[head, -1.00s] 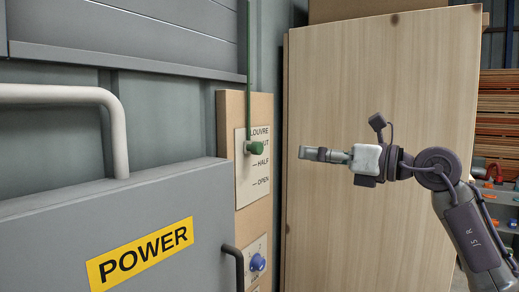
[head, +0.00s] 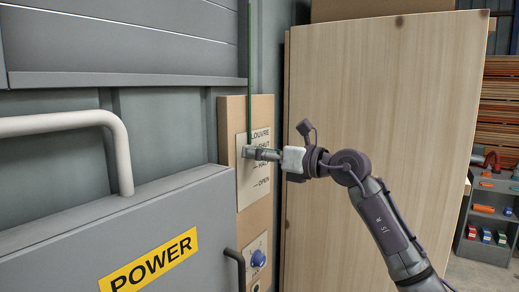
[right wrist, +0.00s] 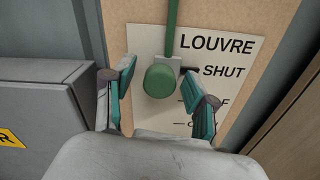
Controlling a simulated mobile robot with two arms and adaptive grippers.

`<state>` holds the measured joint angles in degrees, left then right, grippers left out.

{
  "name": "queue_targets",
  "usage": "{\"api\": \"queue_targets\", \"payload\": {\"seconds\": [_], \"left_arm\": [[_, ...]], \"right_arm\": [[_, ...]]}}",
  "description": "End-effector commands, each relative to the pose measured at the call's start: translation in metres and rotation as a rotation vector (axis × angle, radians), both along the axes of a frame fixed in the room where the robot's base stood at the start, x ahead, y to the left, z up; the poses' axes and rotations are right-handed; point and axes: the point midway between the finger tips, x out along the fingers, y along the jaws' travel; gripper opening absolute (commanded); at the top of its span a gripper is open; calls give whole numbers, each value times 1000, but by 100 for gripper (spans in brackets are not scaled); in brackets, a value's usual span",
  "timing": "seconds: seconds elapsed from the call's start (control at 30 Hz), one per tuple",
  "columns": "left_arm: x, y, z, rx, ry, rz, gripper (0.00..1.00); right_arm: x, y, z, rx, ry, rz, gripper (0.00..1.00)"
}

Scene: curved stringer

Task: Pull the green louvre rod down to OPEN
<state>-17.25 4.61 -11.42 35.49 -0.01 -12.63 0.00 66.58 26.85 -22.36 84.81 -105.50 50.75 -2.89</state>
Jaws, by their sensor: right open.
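The green louvre rod (head: 249,60) hangs down in front of a label plate (head: 258,190) marked LOUVRE, SHUT, HALF and OPEN. In the right wrist view the rod (right wrist: 172,25) ends in a round green knob (right wrist: 160,81), about level with the SHUT mark. In the right wrist view my right gripper (right wrist: 160,88) is open, one finger on each side of the knob, with visible gaps. My left gripper is not in view.
A blue knob (head: 258,258) is below the label plate. Tall wooden panels (head: 390,90) stand close to the right, behind my right arm.

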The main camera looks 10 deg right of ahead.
Motion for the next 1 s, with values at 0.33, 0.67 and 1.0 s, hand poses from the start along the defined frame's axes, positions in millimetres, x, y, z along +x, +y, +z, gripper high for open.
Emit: {"api": "queue_targets", "payload": {"seconds": [0.33,0.67,1.0], "left_arm": [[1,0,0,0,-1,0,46],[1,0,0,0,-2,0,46],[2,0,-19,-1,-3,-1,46]], "right_arm": [[0,0,0,1,-1,0,35],[0,0,0,1,-1,0,0],[0,0,-24,0,0,-1,0]]}}
